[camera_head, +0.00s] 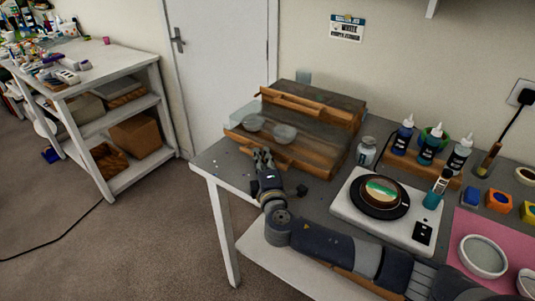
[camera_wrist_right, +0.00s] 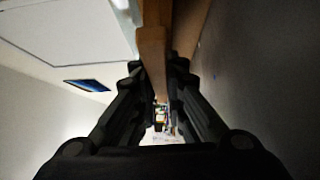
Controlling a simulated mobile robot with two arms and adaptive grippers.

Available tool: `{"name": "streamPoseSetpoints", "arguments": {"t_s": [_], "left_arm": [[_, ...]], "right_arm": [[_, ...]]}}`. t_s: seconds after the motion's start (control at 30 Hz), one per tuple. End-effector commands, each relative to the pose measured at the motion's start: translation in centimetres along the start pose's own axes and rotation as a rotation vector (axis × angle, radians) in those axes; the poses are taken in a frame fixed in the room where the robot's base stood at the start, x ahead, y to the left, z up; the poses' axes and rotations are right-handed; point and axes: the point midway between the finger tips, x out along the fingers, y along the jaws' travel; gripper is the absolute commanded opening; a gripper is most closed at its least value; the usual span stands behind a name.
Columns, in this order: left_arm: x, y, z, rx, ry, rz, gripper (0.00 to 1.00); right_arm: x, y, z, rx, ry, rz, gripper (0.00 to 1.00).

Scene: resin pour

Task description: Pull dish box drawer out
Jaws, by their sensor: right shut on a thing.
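The wooden dish box (camera_head: 345,103) stands at the back left of the worktable. Its lower, drawer-like wooden part (camera_head: 305,162) reaches forward of the upper part, with two clear dishes (camera_head: 253,122) (camera_head: 284,133) showing on it. My right gripper (camera_head: 263,157) is at the front left edge of this part. In the right wrist view, my right gripper (camera_wrist_right: 156,75) is shut on a wooden strip (camera_wrist_right: 153,48), which looks like the drawer's front or handle. The exact grip point is partly hidden by the fingers. My left gripper is not in view.
A small jar (camera_head: 366,152) stands right of the box. A white turntable unit (camera_head: 345,212) with a round resin piece (camera_head: 382,190) is in front of it. Bottles (camera_head: 428,146) stand in a wooden rack.

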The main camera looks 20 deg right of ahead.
Motion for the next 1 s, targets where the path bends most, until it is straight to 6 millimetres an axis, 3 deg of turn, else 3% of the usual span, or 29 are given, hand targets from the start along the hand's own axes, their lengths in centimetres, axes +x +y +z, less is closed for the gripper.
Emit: {"name": "streamPoseSetpoints", "arguments": {"t_s": [0.1, 0.33, 0.77, 0.8, 0.87, 1.0], "left_arm": [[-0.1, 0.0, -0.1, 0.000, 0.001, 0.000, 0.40], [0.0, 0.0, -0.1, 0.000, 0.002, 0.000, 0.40], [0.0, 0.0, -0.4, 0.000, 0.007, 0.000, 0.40], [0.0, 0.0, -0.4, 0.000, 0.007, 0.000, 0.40], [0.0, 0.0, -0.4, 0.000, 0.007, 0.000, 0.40], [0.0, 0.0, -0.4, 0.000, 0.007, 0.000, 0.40]], "right_arm": [[-2.8, -0.4, -3.0, 0.010, 0.010, -0.011, 0.00], [-6.6, -0.3, -6.6, 0.006, 0.009, -0.009, 0.00], [-7.5, -0.3, -7.5, 0.002, 0.008, -0.009, 0.00], [-7.5, -0.3, -7.5, 0.002, 0.008, -0.009, 0.18], [-7.5, -0.3, -7.5, 0.001, 0.008, -0.009, 0.32], [-7.4, -0.2, -7.3, 0.001, 0.006, -0.007, 0.32]]}}
